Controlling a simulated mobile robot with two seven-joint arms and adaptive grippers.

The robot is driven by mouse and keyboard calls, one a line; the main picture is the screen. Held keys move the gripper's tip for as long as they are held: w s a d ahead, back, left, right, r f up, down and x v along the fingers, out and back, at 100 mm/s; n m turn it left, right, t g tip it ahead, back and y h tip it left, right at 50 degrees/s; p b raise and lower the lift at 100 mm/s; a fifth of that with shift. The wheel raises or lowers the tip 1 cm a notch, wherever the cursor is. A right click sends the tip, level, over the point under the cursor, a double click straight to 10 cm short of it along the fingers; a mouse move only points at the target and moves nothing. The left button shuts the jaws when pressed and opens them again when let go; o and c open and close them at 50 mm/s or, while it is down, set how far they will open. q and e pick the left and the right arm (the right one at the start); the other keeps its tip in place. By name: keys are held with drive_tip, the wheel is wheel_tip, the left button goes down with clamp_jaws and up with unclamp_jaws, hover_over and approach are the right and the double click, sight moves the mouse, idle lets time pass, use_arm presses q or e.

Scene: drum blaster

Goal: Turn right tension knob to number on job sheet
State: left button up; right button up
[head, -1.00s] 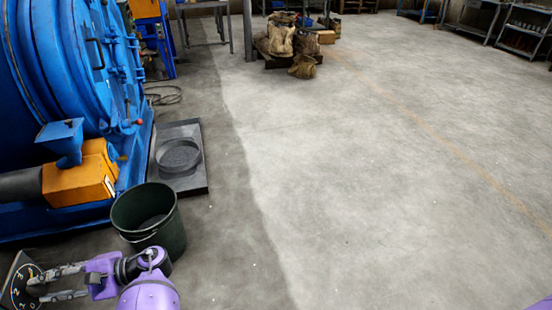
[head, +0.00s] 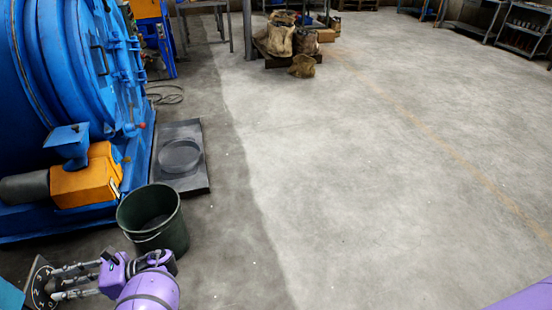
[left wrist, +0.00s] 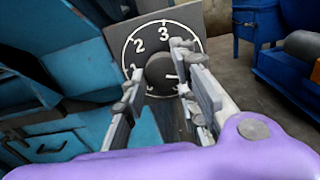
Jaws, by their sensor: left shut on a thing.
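The tension knob is a dark round knob (left wrist: 160,68) in the left wrist view. It sits on a black dial (left wrist: 140,56) with white numbers; 2 and 3 read clearly, and others are partly hidden by the fingers. The dial plate also shows at the lower left of the head view (head: 39,284). My left gripper (head: 56,283) reaches it from the right. In the left wrist view its two fingers (left wrist: 156,76) are on either side of the knob, shut on it. I cannot tell the knob's setting. No job sheet is in view. My right gripper is not in view.
A dark green bucket (head: 153,220) stands on the floor just beyond my left gripper. The blue drum machine (head: 60,75) with an orange motor (head: 85,178) fills the left. A grey tray (head: 195,181) lies beside it. The floor (head: 350,180) to the right is clear.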

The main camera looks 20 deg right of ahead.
use_arm(q)
drive_tip(key=shift+s+f+m, duration=0.4)
drive_tip(key=shift+m, duration=0.1)
drive_tip(key=o, duration=1)
drive_tip(key=shift+s+d+r, duration=0.1)
drive_tip(key=shift+r, duration=0.05)
drive_tip(key=shift+w, duration=0.2)
